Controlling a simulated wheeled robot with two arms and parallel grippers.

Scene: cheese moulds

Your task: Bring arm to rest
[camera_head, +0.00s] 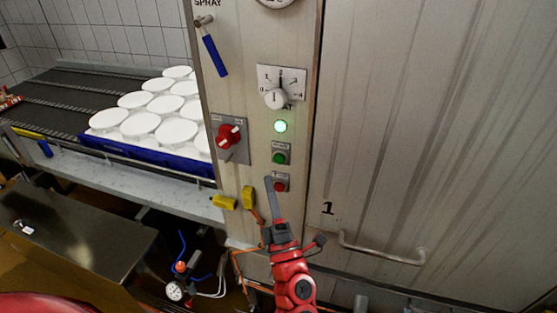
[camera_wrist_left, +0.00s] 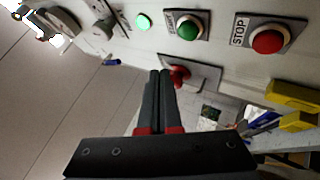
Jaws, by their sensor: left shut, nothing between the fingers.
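My left gripper (camera_head: 269,180) is shut and empty, in front of the control panel. In the head view its fingertips overlap the left edge of the red stop button (camera_head: 281,186); I cannot tell the depth gap there. In the left wrist view the closed fingers (camera_wrist_left: 160,73) point toward the red rotary switch (camera_wrist_left: 180,74), and the red STOP button (camera_wrist_left: 267,42) stands apart to their right. The green start button (camera_head: 280,158) is above the stop button, under a lit green lamp (camera_head: 280,126). My right gripper is not in view.
A door with a bar handle (camera_head: 382,248) is to the right. Yellow blocks (camera_head: 248,197) stick out left of the arm. White moulds (camera_head: 142,124) stand in a blue tray (camera_head: 135,155) on the conveyor. A steel cabinet (camera_head: 80,235) and a gauge (camera_head: 175,291) are lower left.

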